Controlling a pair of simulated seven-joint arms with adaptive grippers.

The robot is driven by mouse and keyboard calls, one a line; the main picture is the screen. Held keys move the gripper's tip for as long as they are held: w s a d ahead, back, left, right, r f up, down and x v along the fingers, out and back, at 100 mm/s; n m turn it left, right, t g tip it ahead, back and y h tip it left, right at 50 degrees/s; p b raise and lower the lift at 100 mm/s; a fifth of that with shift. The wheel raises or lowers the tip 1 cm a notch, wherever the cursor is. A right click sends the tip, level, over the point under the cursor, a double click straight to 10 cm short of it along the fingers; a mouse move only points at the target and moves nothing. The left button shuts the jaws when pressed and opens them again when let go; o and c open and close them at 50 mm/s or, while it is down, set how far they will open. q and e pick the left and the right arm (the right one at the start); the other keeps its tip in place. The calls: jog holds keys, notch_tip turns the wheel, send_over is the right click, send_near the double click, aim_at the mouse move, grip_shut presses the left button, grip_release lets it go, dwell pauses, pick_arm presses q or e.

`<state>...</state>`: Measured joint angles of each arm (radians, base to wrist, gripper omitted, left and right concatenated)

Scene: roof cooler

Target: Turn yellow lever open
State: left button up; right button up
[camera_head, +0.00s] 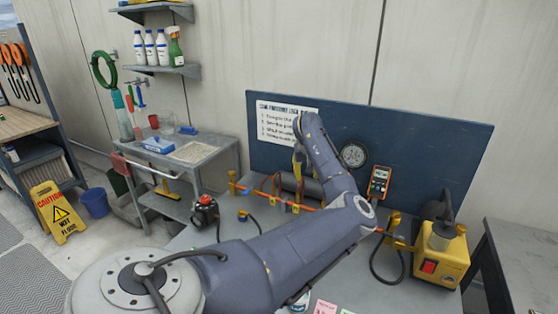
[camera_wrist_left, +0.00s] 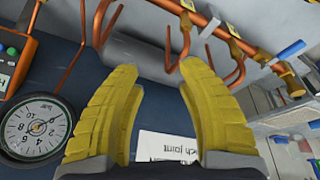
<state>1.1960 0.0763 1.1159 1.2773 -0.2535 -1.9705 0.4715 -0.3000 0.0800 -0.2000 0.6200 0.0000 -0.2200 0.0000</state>
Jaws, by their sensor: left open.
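An orange-brown pipe (camera_head: 262,196) runs across the bench in front of the blue panel and carries several small yellow fittings (camera_head: 274,205). I cannot tell for sure which one is the yellow lever. In the left wrist view, the pipe (camera_wrist_left: 225,33) crosses the top, with a yellow fitting (camera_wrist_left: 292,82) at right. My left gripper (camera_head: 299,160) is above the pipe, in front of the panel, partly hidden by its own wrist. Its two yellow fingers (camera_wrist_left: 160,70) are spread apart with nothing between them. My right gripper is not in view.
A round gauge (camera_head: 353,153) and an orange meter (camera_head: 380,182) are right of the gripper. A yellow machine (camera_head: 441,258) stands at the bench's right end. A red-and-black device (camera_head: 205,212) sits at left. My left arm hides the middle of the bench.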

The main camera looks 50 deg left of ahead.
pick_arm(q)
jog(key=s+a+n+y, duration=0.1)
jog(key=s+a, duration=0.3)
jog(key=a, duration=0.6)
jog(key=shift+s+a+f+n+t+y, duration=0.3)
jog(key=shift+s+n+y, duration=0.1)
jog(key=shift+n, duration=0.3)
